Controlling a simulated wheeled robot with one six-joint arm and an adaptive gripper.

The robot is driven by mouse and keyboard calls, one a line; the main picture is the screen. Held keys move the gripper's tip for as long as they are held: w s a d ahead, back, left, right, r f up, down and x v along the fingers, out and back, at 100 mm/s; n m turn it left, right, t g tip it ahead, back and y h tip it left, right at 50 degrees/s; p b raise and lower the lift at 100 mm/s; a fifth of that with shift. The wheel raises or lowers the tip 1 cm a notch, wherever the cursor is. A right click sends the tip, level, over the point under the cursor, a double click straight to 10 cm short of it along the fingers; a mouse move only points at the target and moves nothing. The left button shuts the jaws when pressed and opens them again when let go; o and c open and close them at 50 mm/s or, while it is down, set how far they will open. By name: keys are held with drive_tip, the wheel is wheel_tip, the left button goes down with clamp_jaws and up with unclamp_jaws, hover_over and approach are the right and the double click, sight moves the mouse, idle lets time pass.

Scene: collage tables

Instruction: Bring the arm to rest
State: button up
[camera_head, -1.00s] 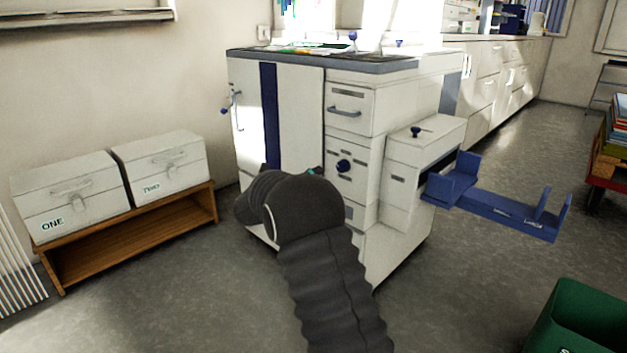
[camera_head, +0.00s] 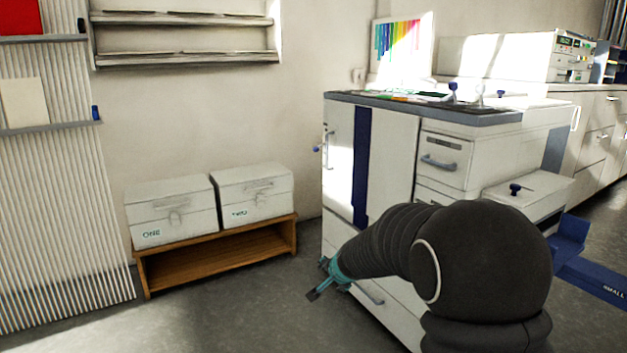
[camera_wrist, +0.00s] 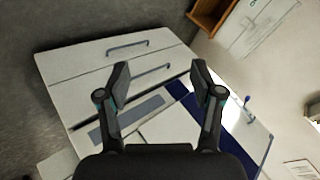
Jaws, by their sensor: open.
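My gripper (camera_head: 318,291) hangs at the end of my dark sleeved arm, in front of the white cabinet's (camera_head: 390,150) lower left side in the head view. It points down and to the left. In the wrist view my gripper (camera_wrist: 160,80) has its two fingers spread apart with nothing between them. Beyond the fingers are the white cabinet front with grey handles and a dark blue stripe (camera_wrist: 190,97). My arm hides part of the cabinet's lower drawers in the head view.
A low wooden bench (camera_head: 215,262) carries two white boxes, ONE (camera_head: 170,212) and TWO (camera_head: 255,195), left of the cabinet. A blue tray (camera_head: 590,270) juts out at the right. A slatted rack (camera_head: 55,200) stands at the far left. Grey floor in front of the bench is free.

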drive_tip(key=s+d+r+n+g+p, duration=0.1)
drive_tip(key=s+d+r+n+g, duration=0.15)
drive_tip(key=s, duration=0.85)
drive_tip(key=s+d+r+n+g, duration=0.1)
drive_tip(key=s+d+r+n, duration=0.15)
drive_tip(key=s, duration=0.75)
drive_tip(key=s+d+r+n+g+p, duration=0.15)
drive_tip(key=s+n, duration=0.25)
drive_tip(key=s, duration=0.7)
drive_tip(key=s+d+r+t+h+p, duration=0.1)
drive_tip(key=s+d+r, duration=0.3)
drive_tip(key=s+r, duration=0.4)
drive_tip(key=shift+s+t+h+p, duration=0.3)
drive_tip(key=shift+t+h, duration=0.1)
drive_tip(key=shift+h, duration=0.1)
drive_tip(key=shift+d, duration=0.1)
